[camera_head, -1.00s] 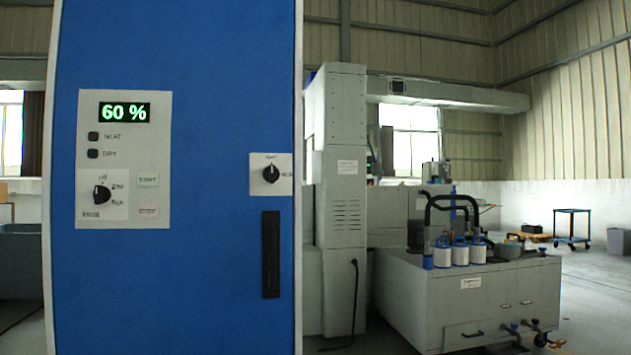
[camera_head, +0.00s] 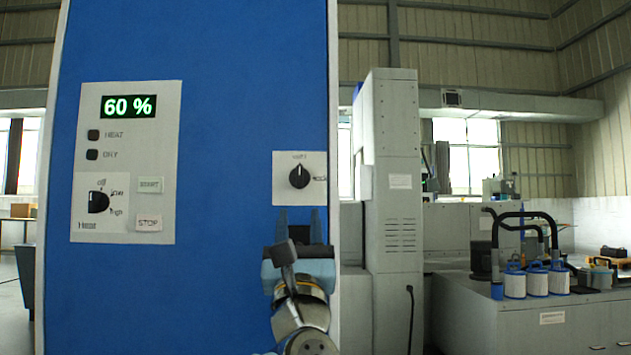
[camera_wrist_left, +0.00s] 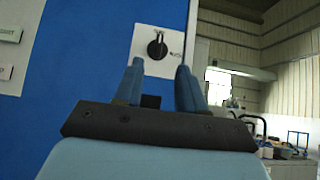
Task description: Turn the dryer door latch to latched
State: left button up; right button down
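The door latch (camera_head: 299,176) is a round black knob on a white plate (camera_head: 283,194) near the right edge of the blue dryer door (camera_head: 225,100). Its white pointer line points up, toward the upper label. In the left wrist view the knob (camera_wrist_left: 157,48) shows ahead, beyond and between the fingertips. My left gripper (camera_head: 298,214) is below the knob, apart from it, with its two blue fingers pointing up. The wrist view shows the fingers (camera_wrist_left: 158,66) spread with nothing between them. My right gripper is not in view.
A control panel (camera_head: 124,162) on the door's left shows 60 % and has a heat knob (camera_head: 98,202) and start and stop buttons. Right of the dryer stand a grey column (camera_head: 392,180) and a machine with white canisters (camera_head: 537,282).

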aim_at(300, 173)
pick_arm(q)
jog(key=p+x, duration=0.5)
jog(key=x, duration=0.6)
jog(key=shift+p, duration=0.3)
jog(key=shift+w+r, duration=0.35)
jog(key=shift+w, duration=0.1)
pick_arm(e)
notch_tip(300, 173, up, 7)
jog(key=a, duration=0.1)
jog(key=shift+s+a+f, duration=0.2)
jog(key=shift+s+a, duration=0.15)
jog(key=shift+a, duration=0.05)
pick_arm(q)
grip_shut()
